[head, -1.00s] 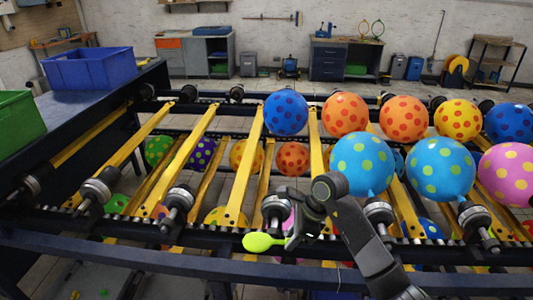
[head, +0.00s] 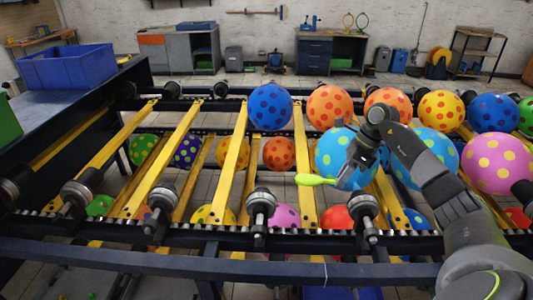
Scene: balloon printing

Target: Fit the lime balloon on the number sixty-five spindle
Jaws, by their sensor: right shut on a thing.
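The lime balloon (head: 312,180) is limp and uninflated. My right gripper (head: 347,178) is shut on its right end, and its rounded end points left. No number is readable, so I cannot tell which is sixty-five. My left gripper is not in view.
Inflated dotted balloons sit on the line at back and right, including a dark blue one (head: 270,106) and a pink one (head: 497,163). Yellow bars (head: 232,165) run between the rails. A blue crate (head: 68,67) stands on the left bench.

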